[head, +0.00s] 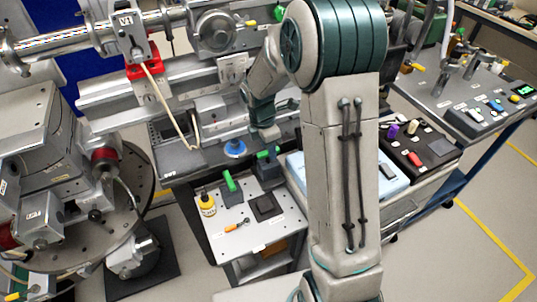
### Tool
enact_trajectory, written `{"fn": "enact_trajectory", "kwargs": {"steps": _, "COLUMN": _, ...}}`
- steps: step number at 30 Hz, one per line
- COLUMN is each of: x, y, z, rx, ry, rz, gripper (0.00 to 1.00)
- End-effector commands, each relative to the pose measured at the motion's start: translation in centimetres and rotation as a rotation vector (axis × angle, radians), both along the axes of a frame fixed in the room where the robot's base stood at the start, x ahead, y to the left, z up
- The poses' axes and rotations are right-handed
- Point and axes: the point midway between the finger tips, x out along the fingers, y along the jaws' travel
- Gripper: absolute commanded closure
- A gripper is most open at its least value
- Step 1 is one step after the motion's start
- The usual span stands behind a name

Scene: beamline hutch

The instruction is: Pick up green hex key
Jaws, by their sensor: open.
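Two small green pieces show around the small grey cart top. One green piece (229,181) stands tilted at a dark block on the left side. The other green piece (268,152) sits at a second dark block, at the cart's back edge. Either could be the green hex key; their shapes are too small to tell. My arm reaches forward and down over the back of the cart. My gripper (268,134) is small in the head view, open, above and close to the rear green piece. Its fingertips are hard to make out, and I see nothing held.
The cart top (222,247) also bears a yellow bottle (207,206), an orange-handled tool (237,226) and a black square pad (265,207). Rail equipment (150,92) stands behind. A light-blue case (386,177) is to the right. The cart's front part is mostly clear.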

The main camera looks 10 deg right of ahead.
Motion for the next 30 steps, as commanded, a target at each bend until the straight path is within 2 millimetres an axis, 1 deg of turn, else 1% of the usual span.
{"fn": "enact_trajectory", "kwargs": {"steps": 1, "x": 0.0, "y": 0.0, "z": -0.8, "rx": 0.0, "ry": 0.005, "rz": 0.0, "gripper": 0.58}}
{"fn": "enact_trajectory", "kwargs": {"steps": 3, "x": 0.1, "y": 0.0, "z": -1.8, "rx": 0.0, "ry": 0.005, "rz": 0.0, "gripper": 0.58}}
{"fn": "enact_trajectory", "kwargs": {"steps": 7, "x": 0.1, "y": -0.2, "z": -3.5, "rx": 0.0, "ry": 0.004, "rz": 0.001, "gripper": 0.58}}
{"fn": "enact_trajectory", "kwargs": {"steps": 10, "x": 0.2, "y": -0.3, "z": -3.9, "rx": 0.0, "ry": 0.002, "rz": 0.0, "gripper": 0.58}}
{"fn": "enact_trajectory", "kwargs": {"steps": 16, "x": 0.2, "y": -0.3, "z": -3.9, "rx": 0.0, "ry": 0.001, "rz": 0.0, "gripper": 0.58}}
{"fn": "enact_trajectory", "kwargs": {"steps": 17, "x": 0.2, "y": -0.3, "z": -3.9, "rx": 0.0, "ry": 0.001, "rz": 0.0, "gripper": 0.67}}
{"fn": "enact_trajectory", "kwargs": {"steps": 18, "x": 0.2, "y": -0.3, "z": -3.9, "rx": 0.0, "ry": 0.001, "rz": 0.0, "gripper": 0.78}}
{"fn": "enact_trajectory", "kwargs": {"steps": 20, "x": 0.2, "y": -0.3, "z": -3.9, "rx": 0.0, "ry": 0.001, "rz": 0.0, "gripper": 0.94}}
{"fn": "enact_trajectory", "kwargs": {"steps": 21, "x": 0.2, "y": -0.3, "z": -3.9, "rx": 0.0, "ry": 0.001, "rz": 0.0, "gripper": 1.0}}
{"fn": "enact_trajectory", "kwargs": {"steps": 30, "x": 0.2, "y": -0.3, "z": -3.8, "rx": 0.0, "ry": 0.001, "rz": -0.001, "gripper": 1.0}}
